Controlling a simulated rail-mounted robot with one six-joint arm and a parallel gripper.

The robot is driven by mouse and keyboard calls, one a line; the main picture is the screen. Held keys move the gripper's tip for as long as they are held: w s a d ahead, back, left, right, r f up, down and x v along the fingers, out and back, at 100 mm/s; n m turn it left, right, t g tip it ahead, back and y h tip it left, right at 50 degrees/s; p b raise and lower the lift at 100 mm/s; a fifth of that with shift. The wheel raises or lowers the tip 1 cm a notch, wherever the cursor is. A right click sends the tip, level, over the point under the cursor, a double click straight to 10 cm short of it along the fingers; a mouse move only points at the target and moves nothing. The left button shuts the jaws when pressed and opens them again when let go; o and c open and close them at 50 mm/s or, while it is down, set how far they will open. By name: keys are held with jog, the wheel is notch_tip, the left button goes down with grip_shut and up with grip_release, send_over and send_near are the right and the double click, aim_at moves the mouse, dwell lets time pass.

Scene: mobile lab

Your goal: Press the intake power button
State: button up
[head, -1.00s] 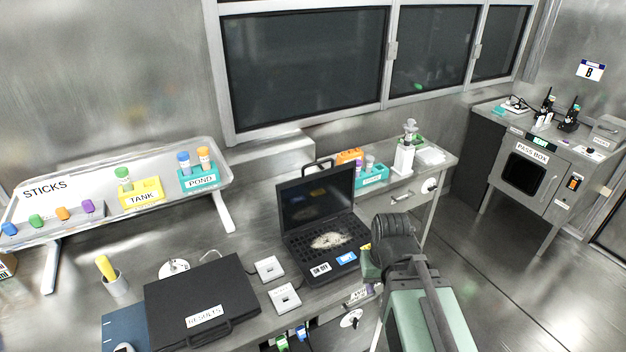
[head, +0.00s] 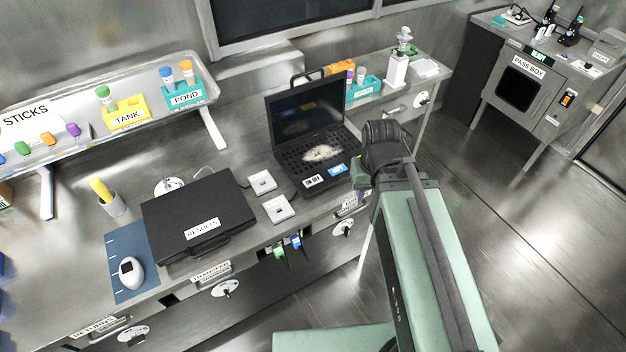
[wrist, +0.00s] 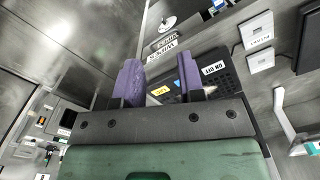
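No button marked as intake power can be read in these views. Two small white square boxes (head: 262,182) and (head: 277,208) sit on the bench between the closed case and the open black case; their labels are too small to read. They also show at the upper right of the wrist view (wrist: 259,62). The open black case (head: 290,168) carries a white label and a blue label; in the wrist view the white one (wrist: 213,68) seems to read ON OFF. My gripper (wrist: 158,60) has two purple fingers, apart with nothing visible between them, with the case beyond them. In the head view my arm hides its fingers.
A closed black RESULTS case (head: 195,212), a white mouse (head: 131,272) on a blue mat and a cup with a yellow item (head: 112,203) stand to the left. TANK (head: 126,118) and POND (head: 186,98) racks sit on a raised shelf. The pass box (head: 519,85) stands far right.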

grip_shut()
dwell(1.5)
